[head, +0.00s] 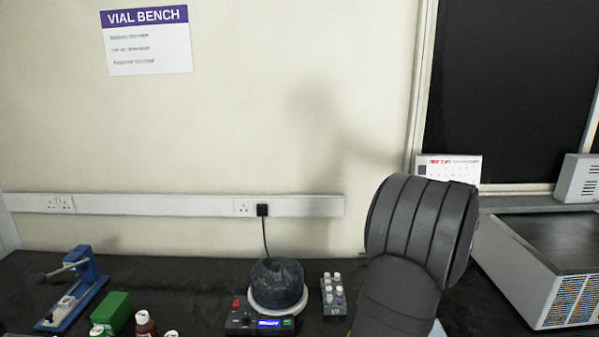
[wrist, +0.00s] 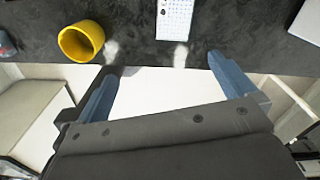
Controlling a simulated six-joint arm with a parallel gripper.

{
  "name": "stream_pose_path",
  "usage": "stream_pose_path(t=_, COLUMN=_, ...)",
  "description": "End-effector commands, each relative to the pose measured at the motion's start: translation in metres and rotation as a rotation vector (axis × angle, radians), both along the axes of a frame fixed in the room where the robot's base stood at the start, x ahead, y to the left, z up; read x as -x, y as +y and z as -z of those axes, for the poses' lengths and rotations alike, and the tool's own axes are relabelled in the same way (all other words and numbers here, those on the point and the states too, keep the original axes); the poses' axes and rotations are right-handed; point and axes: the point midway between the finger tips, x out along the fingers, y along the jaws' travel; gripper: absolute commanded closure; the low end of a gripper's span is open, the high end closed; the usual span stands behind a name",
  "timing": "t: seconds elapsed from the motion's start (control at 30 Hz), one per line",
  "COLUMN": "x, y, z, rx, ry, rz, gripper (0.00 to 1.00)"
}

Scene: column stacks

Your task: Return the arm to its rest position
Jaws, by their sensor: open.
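My gripper (wrist: 163,72) shows in the wrist view with its two blue-grey fingers spread wide apart. Nothing is between the fingers. Beyond them are the front edge of the dark bench (wrist: 130,28) and a pale surface below it. In the head view my dark grey arm rises at the right of centre, in front of the bench and wall. My fingers do not show in that view.
A yellow hollow cylinder (wrist: 81,41) and a white printed sheet (wrist: 175,18) are on the bench. A round dark device (head: 277,284), a vial rack (head: 334,298), a blue press (head: 75,290), a green box (head: 112,311) and a large white instrument (head: 540,255) stand there.

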Motion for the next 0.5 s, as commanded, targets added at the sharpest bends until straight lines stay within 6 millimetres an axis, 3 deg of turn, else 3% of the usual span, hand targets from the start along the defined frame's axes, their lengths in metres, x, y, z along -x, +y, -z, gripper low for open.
stream_pose_path(t=0.5, x=-0.071, y=0.077, z=-0.001, rx=0.0, ry=0.0, rz=-0.238, gripper=0.01)
